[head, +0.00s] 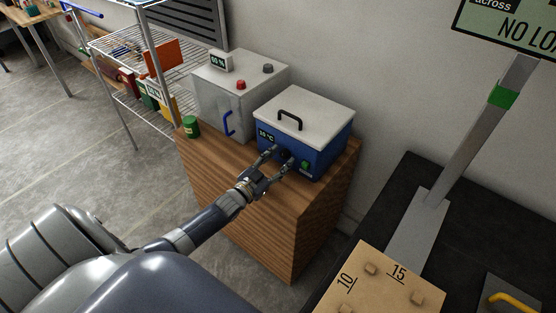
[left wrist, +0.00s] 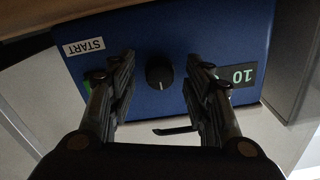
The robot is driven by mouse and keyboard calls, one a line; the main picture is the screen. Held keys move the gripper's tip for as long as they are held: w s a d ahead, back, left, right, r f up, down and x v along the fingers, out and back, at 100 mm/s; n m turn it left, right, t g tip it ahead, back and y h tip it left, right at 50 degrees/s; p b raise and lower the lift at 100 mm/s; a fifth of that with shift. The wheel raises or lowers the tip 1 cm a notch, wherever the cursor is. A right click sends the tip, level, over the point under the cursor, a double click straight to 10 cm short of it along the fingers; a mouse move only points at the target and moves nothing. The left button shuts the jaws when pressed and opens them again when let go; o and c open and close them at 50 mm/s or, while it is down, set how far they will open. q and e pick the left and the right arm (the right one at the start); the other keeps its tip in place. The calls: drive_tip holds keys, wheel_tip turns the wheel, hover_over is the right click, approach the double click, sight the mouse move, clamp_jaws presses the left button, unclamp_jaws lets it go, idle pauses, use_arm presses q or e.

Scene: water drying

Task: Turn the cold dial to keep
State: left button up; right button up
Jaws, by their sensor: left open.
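A blue box (head: 318,152) with a pale lid and black handle stands on a wooden cabinet. Its front has a small display (head: 266,136), a dark round dial (left wrist: 160,72) and a green button (head: 305,166). In the left wrist view the front appears upside down, with a START label (left wrist: 85,46) and a display showing 10 (left wrist: 243,76). My left gripper (head: 281,157) is open at the box front, one finger on each side of the dial, with gaps visible between fingers and dial. The dial's setting marks are too small to read. My right gripper is out of view.
A grey box (head: 225,95) with a percent display, red and dark knobs and a blue handle stands beside the blue box. A green can (head: 191,126) sits at the left edge of the wooden cabinet (head: 240,190). A wire shelf (head: 130,85) stands further left.

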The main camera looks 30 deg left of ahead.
use_arm(q)
drive_tip(key=shift+s, duration=0.1)
drive_tip(key=s, duration=1.1)
drive_tip(key=shift+s+a, duration=0.4)
drive_tip(key=shift+a, duration=0.05)
drive_tip(key=shift+f, duration=0.15)
drive_tip(key=s+d+f+n+g+y, duration=0.15)
drive_tip(key=s+f+g, duration=0.4)
drive_tip(key=f, duration=0.85)
drive_tip(key=s+d+f+n+g, duration=0.1)
drive_tip(key=s+d+f+g, duration=0.2)
drive_tip(key=s+f, duration=0.85)
drive_tip(key=s+d+f+g, duration=0.4)
drive_tip(key=s+f, duration=0.4)
drive_tip(key=s, duration=0.3)
drive_tip(key=s+d+f+m+g, duration=0.1)
drive_tip(key=s+d+f+g, duration=0.3)
drive_tip(key=s, duration=0.8)
wheel_tip(320, 180, down, 4)
drive_tip(key=d, duration=0.2)
drive_tip(key=shift+d, duration=0.3)
drive_tip(key=shift+g, duration=0.25)
